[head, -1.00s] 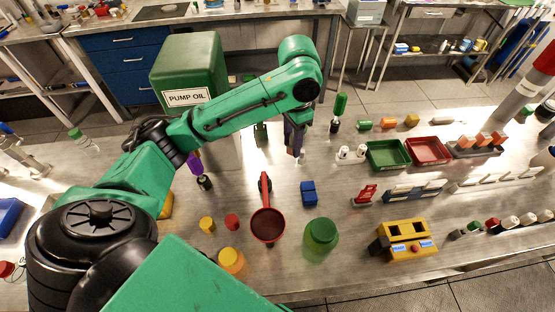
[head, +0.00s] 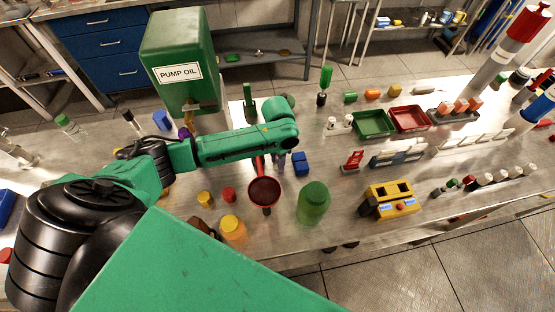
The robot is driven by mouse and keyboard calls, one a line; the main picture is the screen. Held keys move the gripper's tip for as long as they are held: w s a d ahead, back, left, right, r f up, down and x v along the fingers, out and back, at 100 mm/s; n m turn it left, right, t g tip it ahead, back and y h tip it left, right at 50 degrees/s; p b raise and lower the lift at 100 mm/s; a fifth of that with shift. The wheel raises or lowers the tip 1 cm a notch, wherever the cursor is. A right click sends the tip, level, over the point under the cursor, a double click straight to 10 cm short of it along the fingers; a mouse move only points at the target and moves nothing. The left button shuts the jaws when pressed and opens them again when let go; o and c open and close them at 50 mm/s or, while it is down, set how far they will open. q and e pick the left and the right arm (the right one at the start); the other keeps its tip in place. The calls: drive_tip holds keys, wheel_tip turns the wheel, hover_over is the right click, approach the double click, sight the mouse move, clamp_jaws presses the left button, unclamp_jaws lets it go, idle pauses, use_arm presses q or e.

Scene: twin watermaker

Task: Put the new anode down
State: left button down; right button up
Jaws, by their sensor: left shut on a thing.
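My left arm reaches in from the left over the bench. My left gripper (head: 281,159) points down below its wrist, just left of a blue block (head: 300,163) and beside the handle of a red round pan (head: 264,191). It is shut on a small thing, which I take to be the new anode. The wrist covers most of the fingers, and the anode is too small and hidden to make out. I cannot tell whether it touches the bench. My right gripper is not in view.
A green jar (head: 313,203) and an orange jar (head: 233,229) stand near the front edge. A yellow box (head: 391,199), a green tray (head: 373,123) and a red tray (head: 409,118) lie to the right. A pump oil tank (head: 176,62) stands behind my arm.

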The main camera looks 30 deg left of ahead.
use_arm(q)
drive_tip(key=shift+w+f, duration=0.1)
drive_tip(key=shift+f, duration=0.05)
drive_tip(key=c, duration=0.5)
unclamp_jaws()
drive_tip(key=shift+c, duration=0.2)
